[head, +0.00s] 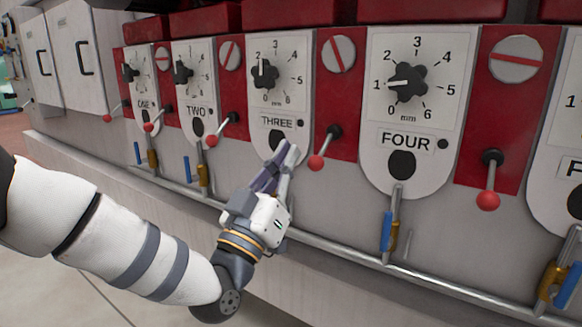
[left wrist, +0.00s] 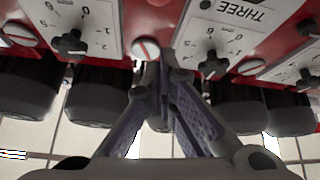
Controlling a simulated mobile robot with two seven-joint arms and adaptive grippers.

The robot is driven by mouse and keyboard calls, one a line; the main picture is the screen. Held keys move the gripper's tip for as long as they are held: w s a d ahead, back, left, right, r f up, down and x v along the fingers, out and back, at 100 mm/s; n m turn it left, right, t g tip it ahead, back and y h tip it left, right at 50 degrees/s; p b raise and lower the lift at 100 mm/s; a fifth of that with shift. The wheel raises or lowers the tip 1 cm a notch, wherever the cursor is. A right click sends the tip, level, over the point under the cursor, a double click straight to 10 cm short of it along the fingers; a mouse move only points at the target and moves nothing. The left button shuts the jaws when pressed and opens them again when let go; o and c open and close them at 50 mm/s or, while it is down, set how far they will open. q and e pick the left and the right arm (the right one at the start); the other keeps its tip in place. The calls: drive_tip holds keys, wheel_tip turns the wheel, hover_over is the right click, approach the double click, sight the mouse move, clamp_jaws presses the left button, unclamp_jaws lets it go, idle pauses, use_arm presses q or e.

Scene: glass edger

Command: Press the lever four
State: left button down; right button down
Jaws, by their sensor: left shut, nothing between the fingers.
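The panel marked FOUR (head: 405,142) is a white plate with a black knob (head: 407,84). A lever with a red ball (head: 487,200) hangs on the red strip to its right. Another red-ball lever (head: 317,162) is on the strip to its left, beside the panel marked THREE (head: 276,120). My left gripper (head: 287,152) is shut and empty, in front of the lower part of panel THREE, just left of that lever in the picture; contact cannot be told. In the left wrist view its fingers (left wrist: 163,85) point at the panels. My right gripper is out of view.
A metal rail (head: 335,250) runs along the machine's lower front, with blue and brass valves (head: 389,230) on pipes below the panels. More levers (head: 212,140) and knobs stand to the left. White cabinets (head: 75,55) are at far left.

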use_arm(q)
drive_tip(key=s+a+f+b, duration=0.1)
drive_tip(key=s+f, duration=0.2)
drive_tip(key=f, duration=0.6)
drive_tip(key=shift+a+f+b, duration=0.2)
drive_tip(key=shift+a+b, duration=0.15)
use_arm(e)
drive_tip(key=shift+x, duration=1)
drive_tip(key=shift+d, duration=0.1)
